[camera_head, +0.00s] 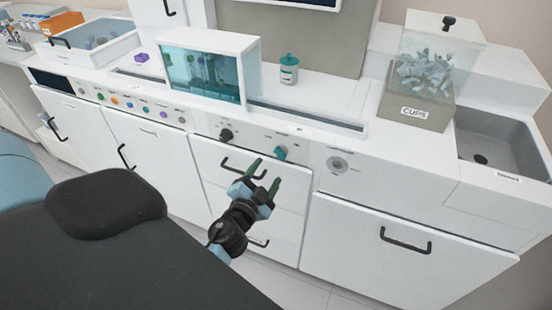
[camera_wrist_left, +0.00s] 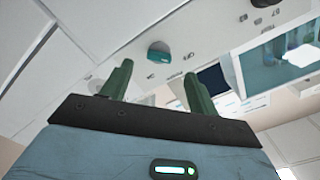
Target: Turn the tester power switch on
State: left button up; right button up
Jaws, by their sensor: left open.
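A teal knob-like switch (camera_head: 280,153) sits on the white front panel, with small labels beside it that I cannot read. It also shows in the left wrist view (camera_wrist_left: 160,53), just beyond and between the two fingertips. My left gripper (camera_head: 264,176) is open and empty, its green fingers pointing up toward the panel a little below the teal switch. It appears apart from the switch. In the left wrist view the gripper (camera_wrist_left: 157,74) has a wide gap between its fingers. A black knob (camera_head: 226,135) is left of the teal switch. My right gripper is not in view.
A drawer with a black handle (camera_head: 243,168) lies behind the left gripper. A round grey dial (camera_head: 337,163) is to the right on the panel. A glass-fronted tank (camera_head: 202,77), a teal-capped jar (camera_head: 289,70) and a CUPS bin (camera_head: 416,112) stand on the counter.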

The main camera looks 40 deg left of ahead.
aim_at(280, 153)
pick_arm(q)
jog(key=x, duration=0.7)
jog(key=shift+c, duration=0.4)
jog(key=c, duration=0.9)
